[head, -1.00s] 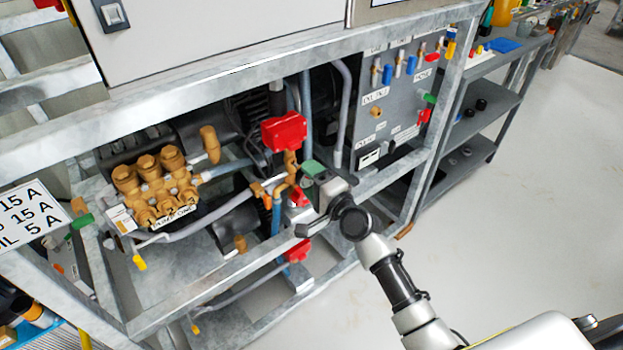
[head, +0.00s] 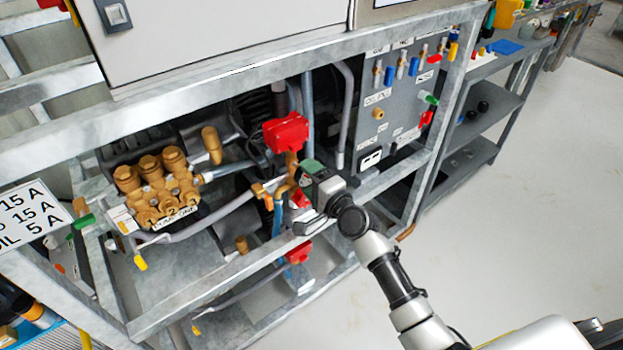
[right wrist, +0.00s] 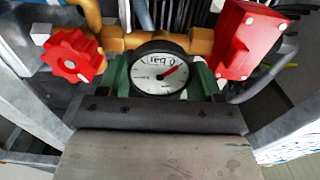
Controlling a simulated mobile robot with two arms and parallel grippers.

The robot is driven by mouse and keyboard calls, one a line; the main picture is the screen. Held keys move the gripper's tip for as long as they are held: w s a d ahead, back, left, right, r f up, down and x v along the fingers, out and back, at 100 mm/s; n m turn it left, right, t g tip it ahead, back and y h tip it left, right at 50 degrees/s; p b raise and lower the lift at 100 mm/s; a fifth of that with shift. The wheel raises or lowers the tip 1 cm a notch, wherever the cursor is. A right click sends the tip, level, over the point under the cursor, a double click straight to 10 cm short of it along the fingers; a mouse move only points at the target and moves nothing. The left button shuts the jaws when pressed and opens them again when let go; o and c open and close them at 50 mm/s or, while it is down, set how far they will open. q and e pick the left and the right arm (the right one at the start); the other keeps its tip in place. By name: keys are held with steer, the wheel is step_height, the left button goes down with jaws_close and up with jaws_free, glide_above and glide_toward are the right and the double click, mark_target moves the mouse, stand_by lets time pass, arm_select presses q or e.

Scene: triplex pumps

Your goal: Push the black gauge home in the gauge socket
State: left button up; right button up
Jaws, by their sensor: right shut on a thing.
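The brass pipework (right wrist: 195,41) is directly behind the gauge. The gauge socket itself is hidden behind the gauge, so I cannot tell how deep the gauge sits. In the head view my right gripper (head: 312,187) is at the brass pipework, and the gauge cannot be made out there. My left gripper is not in view.
A red box (right wrist: 242,40) is close on the right of the gauge, and a red handwheel (right wrist: 73,56) on the left. A galvanized frame rail (head: 240,268) runs below my right gripper. The brass pump (head: 158,185) is farther left. The floor at right is clear.

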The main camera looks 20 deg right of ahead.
steer(key=shift+w+a, duration=0.1)
steer(key=shift+w, duration=0.15)
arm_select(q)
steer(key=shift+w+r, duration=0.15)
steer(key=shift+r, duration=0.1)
arm_select(e)
steer(key=shift+w, duration=0.15)
steer(key=shift+w+a, duration=0.1)
steer(key=shift+w, duration=0.1)
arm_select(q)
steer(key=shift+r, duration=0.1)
arm_select(e)
steer(key=o, duration=1.3)
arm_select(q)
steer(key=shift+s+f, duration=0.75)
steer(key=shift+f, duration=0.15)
arm_select(e)
steer(key=v, duration=1)
steer(key=shift+s, duration=0.4)
